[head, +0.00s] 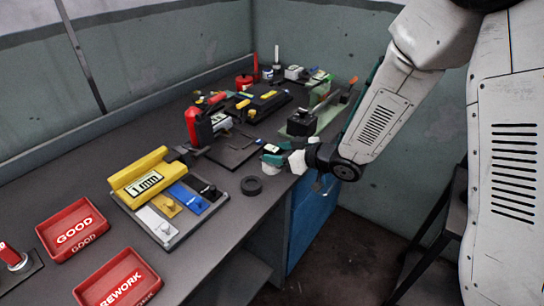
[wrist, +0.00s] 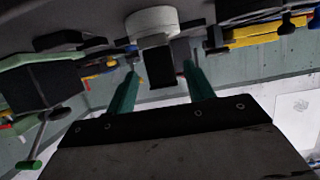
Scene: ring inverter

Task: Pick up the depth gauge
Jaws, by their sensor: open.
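My gripper (head: 284,158) is at the right edge of the bench in the head view. Its two teal fingers are apart in the wrist view (wrist: 161,72). Beyond and between the fingertips is a white round part (wrist: 153,24) with a dark block (wrist: 160,68); I cannot tell whether the fingers touch it. I cannot tell for certain whether this is the depth gauge. A white piece (head: 298,162) also shows beside the gripper in the head view, partly hidden by it.
A black ring (head: 251,186) lies near the bench's front edge. A yellow block marked 1 mm (head: 146,181) stands left of it. A red device (head: 198,126) stands behind. Red trays (head: 73,230) lie at front left.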

